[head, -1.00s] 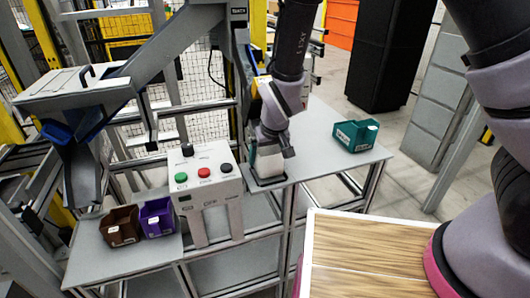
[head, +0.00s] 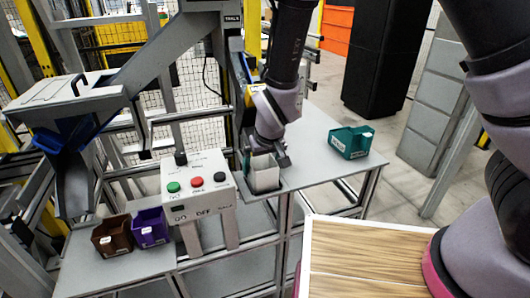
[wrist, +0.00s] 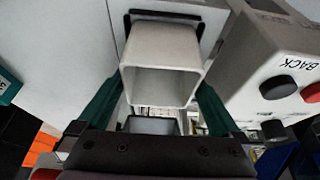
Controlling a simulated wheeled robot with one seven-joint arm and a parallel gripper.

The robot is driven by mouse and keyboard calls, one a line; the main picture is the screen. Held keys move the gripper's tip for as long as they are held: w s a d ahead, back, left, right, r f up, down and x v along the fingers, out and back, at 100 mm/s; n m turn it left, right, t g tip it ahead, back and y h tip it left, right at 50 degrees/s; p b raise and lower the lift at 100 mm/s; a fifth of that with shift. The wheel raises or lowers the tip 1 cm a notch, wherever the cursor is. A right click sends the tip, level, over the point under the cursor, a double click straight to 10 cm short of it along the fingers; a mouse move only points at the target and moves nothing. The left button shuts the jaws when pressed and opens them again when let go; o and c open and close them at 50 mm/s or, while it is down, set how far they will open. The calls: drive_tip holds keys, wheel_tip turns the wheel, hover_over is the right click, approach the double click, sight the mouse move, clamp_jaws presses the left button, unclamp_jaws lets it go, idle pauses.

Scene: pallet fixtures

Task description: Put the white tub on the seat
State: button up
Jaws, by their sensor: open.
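The white tub (head: 264,178) stands upright, open end up, at the front edge of the grey table. Its base is at the dark-rimmed seat (head: 281,183), and the rim shows around part of it. In the wrist view I look down into the empty tub (wrist: 161,84), with the seat's black rim (wrist: 166,14) beyond it. My gripper (head: 264,155) is just above the tub. Its green fingers (wrist: 158,108) are open, one on each side of the tub's top. Whether the whole base lies inside the rim is hidden.
A button box (head: 200,185) stands close to the left of the tub. A teal bin (head: 351,140) is on the table to the right. A brown bin (head: 112,236) and a purple bin (head: 151,227) sit at the left. Table between tub and teal bin is clear.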

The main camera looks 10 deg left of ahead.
drive_tip(key=v, duration=1)
drive_tip(key=w+d+r+m+y, duration=0.1)
drive_tip(key=w+d+r+m, duration=0.2)
drive_tip(key=d+r, duration=0.55)
drive_tip(key=w+d+r+m+y, duration=0.1)
drive_tip(key=w+d+r+m, duration=0.25)
drive_tip(key=d+r, duration=0.45)
drive_tip(key=s+d+r+m+t+h, duration=0.1)
drive_tip(key=s+d+r, duration=0.3)
drive_tip(key=d, duration=0.5)
drive_tip(key=s+d+r+m+t+h, duration=0.1)
drive_tip(key=s+d+r+m+t, duration=0.1)
drive_tip(key=d+r, duration=0.4)
drive_tip(key=s+d+m, duration=0.1)
drive_tip(key=s+d, duration=0.1)
drive_tip(key=d, duration=0.2)
drive_tip(key=shift+r, duration=0.35)
